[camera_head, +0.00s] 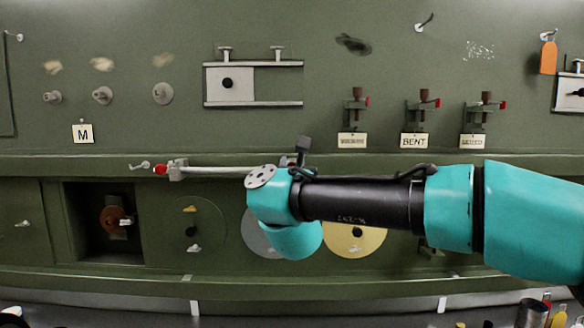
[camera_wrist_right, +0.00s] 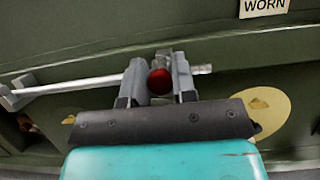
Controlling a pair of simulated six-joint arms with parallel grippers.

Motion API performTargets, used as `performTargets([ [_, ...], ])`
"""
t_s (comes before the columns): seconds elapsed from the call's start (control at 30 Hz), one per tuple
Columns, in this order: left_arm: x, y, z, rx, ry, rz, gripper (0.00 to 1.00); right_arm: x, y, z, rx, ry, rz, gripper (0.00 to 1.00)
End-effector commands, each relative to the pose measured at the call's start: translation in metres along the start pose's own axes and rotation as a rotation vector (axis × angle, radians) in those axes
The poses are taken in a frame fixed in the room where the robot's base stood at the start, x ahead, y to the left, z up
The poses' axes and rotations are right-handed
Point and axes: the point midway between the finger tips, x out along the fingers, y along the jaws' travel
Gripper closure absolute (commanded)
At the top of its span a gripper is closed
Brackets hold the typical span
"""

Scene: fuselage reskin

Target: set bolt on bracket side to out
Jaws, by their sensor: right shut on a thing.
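A long pale rod (camera_head: 222,169) runs along the green ledge, with a grey bracket and a red-tipped bolt (camera_head: 160,169) at its left end. My right gripper (camera_head: 301,152) is at the rod's right end, its fingers partly hidden by my wrist in the head view. In the right wrist view the fingers (camera_wrist_right: 158,76) are shut on a red-ended bolt (camera_wrist_right: 160,82), one finger on each side. Behind it a grey fitting is partly hidden. The rod (camera_wrist_right: 75,87) runs left from there and a short stub shows to the right. Whether the bolt is in or out I cannot tell. My left gripper is out of view.
Small clamps with red knobs (camera_head: 424,104) stand above tags, one reading BENT (camera_head: 414,140). Below the ledge are an open recess (camera_head: 90,238) and several round discs, including a yellow one (camera_head: 354,240). A tool tray edge lies along the bottom.

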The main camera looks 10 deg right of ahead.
Motion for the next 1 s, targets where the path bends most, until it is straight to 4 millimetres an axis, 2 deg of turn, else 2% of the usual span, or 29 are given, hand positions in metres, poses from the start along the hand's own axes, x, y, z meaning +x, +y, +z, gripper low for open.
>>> performTargets([
  [0.03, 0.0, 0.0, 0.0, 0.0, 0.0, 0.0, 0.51, 0.0, 0.0, 0.0, 0.0, 0.0, 0.0, 0.92],
  [0.13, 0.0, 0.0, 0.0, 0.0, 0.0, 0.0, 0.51, 0.0, 0.0, 0.0, 0.0, 0.0, 0.0, 1.0],
  [0.37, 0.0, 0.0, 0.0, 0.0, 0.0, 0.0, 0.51, -0.001, 0.0, 0.0, 0.0, 0.0, 0.0, 1.0],
  [0.63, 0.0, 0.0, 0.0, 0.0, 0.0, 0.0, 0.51, -0.025, 0.0, 0.011, 0.001, 0.0, 0.001, 1.0],
  [0.9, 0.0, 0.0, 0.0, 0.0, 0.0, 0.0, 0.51, -0.026, 0.0, 0.011, 0.001, 0.0, 0.0, 1.0],
  [0.93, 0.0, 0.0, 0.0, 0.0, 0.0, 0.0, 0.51, -0.027, 0.0, 0.011, 0.001, 0.0, 0.001, 0.73],
  [1.0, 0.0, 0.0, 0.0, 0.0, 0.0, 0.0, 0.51, -0.026, 0.0, 0.011, 0.001, 0.0, 0.001, 0.67],
])
